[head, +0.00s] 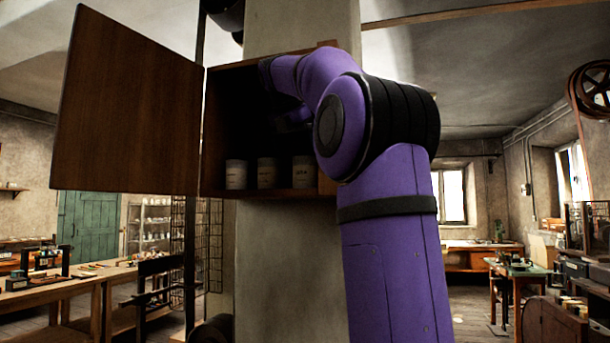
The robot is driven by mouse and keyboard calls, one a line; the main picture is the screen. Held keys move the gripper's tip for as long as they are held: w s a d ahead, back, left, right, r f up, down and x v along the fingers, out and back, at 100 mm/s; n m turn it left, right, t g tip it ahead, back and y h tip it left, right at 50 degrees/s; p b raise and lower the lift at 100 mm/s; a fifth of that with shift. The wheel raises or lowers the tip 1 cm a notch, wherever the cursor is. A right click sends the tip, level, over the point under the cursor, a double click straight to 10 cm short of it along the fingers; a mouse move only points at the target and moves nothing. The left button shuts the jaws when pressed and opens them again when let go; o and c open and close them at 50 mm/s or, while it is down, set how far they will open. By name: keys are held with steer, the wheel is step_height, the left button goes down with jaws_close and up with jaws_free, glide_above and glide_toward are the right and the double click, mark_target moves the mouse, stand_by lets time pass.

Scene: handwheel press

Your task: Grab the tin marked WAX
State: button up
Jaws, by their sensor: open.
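Three pale tins stand in a row on the bottom board of an open wall cabinet (275,194): a left tin (236,174), a middle tin (267,173) and a right tin (303,170). Each has small dark lettering, too small to read, so I cannot tell which is marked WAX. My purple arm reaches up from the lower right into the cabinet. The end of my arm, with my gripper (282,122), is dim in the shadow above the tins and apart from them. It is open and holds nothing that I can see; its fingers are hardly visible.
The cabinet's wooden door (128,105) stands swung open to the left. The cabinet hangs on a pale pillar (285,265). The cabinet's right side is partly hidden behind my arm. A workbench (95,280) stands at the left and a small green-topped table (515,268) at the right.

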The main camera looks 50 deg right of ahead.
mark_target(305, 165)
steer(key=shift+x, duration=3.05)
steer(key=shift+d, duration=0.1)
steer(key=shift+r, duration=0.1)
steer(key=c, duration=1.2)
